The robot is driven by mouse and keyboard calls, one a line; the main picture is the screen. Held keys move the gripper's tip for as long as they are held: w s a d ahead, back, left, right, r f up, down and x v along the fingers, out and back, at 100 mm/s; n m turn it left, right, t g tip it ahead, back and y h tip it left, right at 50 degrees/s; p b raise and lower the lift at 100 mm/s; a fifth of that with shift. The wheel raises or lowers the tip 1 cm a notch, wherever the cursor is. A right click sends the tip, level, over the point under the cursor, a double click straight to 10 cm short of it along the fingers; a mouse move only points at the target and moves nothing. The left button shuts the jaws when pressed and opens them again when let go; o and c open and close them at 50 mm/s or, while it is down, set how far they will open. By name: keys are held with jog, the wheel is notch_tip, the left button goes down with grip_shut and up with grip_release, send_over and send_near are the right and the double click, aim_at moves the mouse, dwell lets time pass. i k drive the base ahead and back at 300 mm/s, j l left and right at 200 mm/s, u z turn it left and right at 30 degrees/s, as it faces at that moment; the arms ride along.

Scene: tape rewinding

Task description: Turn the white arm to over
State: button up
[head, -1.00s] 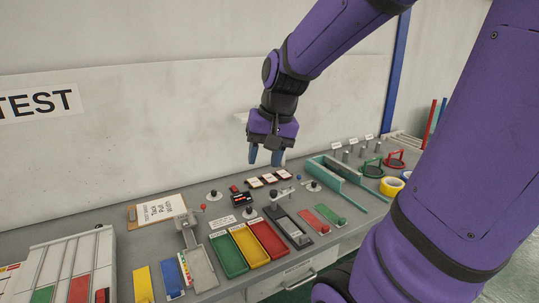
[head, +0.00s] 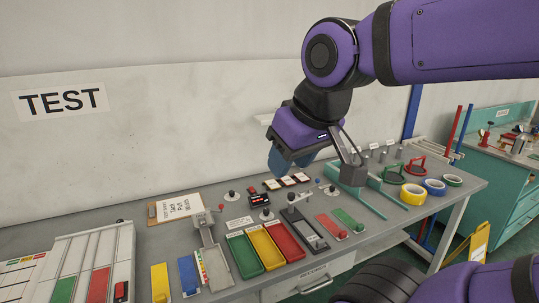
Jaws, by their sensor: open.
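A pale arm (head: 299,197) lies near the middle of the bench, beside a dark post with a black knob and at the far end of a grey-and-black slotted fixture (head: 312,236). It is small here, and I cannot read any "over" marking near it. My gripper (head: 291,165) hangs above the back of the bench, up and behind the pale arm, apart from it. Its blue fingers point down and are open, with nothing seen between them.
Green, yellow and red trays (head: 262,250) lie left of the fixture. Red and green strips (head: 331,227) lie to its right. Knobs and small dark boxes (head: 260,201) stand behind. Tape rolls (head: 413,194) sit far right. A teal frame (head: 372,207) is partly hidden by a grey piece near my gripper.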

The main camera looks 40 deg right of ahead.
aim_at(292, 198)
jog(key=i+z, duration=0.15)
jog(key=z, duration=0.2)
jog(key=i+z, duration=0.15)
jog(key=z, duration=0.2)
jog(key=i+j+z, duration=0.1)
jog(key=z, duration=0.25)
